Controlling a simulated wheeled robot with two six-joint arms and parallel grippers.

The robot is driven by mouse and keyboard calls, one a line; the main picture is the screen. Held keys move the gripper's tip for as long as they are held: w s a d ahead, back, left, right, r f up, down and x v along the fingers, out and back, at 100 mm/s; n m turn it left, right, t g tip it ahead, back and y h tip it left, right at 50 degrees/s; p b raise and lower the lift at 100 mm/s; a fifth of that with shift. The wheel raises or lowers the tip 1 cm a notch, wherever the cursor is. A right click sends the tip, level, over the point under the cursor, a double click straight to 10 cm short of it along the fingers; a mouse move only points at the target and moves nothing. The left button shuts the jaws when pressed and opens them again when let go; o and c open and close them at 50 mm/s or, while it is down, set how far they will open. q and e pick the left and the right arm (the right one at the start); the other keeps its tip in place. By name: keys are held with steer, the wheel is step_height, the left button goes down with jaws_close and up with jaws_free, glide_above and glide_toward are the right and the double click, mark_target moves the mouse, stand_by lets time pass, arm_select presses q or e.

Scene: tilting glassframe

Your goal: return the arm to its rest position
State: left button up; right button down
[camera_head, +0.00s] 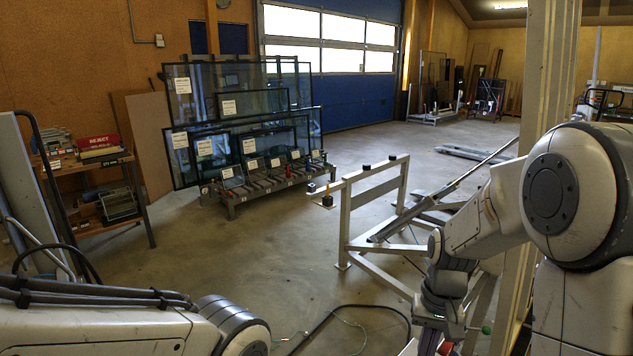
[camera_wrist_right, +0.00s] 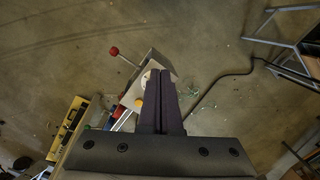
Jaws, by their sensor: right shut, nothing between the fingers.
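My right gripper (camera_head: 430,342) is at the bottom edge there, partly cut off. In the right wrist view its two dark fingers (camera_wrist_right: 163,78) lie together, shut with nothing between them. Below the fingertips is a grey box-like part (camera_wrist_right: 152,66) with a red-knobbed lever (camera_wrist_right: 114,51) and a yellow knob (camera_wrist_right: 138,103). I cannot tell whether the fingers touch it. My left arm shows at the lower left, but its gripper is out of view.
A pale metal tilting frame (camera_head: 346,222) stands close to my right arm, beside a tall pale post (camera_head: 541,100). A rack of glass panes (camera_head: 240,120) stands at the back. A shelf with a red sign (camera_head: 97,142) is at left.

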steer(key=s+a+r+n+p, duration=0.2)
steer(key=s+a+r+n, duration=0.3)
steer(key=s+a, duration=0.3)
steer(key=s+a+r+n+t+p, duration=0.1)
steer(key=s+a+r+n+p, duration=0.2)
steer(key=s+a, duration=0.6)
step_height(320, 180, up, 4)
steer(key=n, duration=0.2)
steer(key=shift+s+n, duration=0.3)
steer(key=shift+s, duration=0.1)
steer(key=shift+w+f, duration=0.1)
stand_by(0.3)
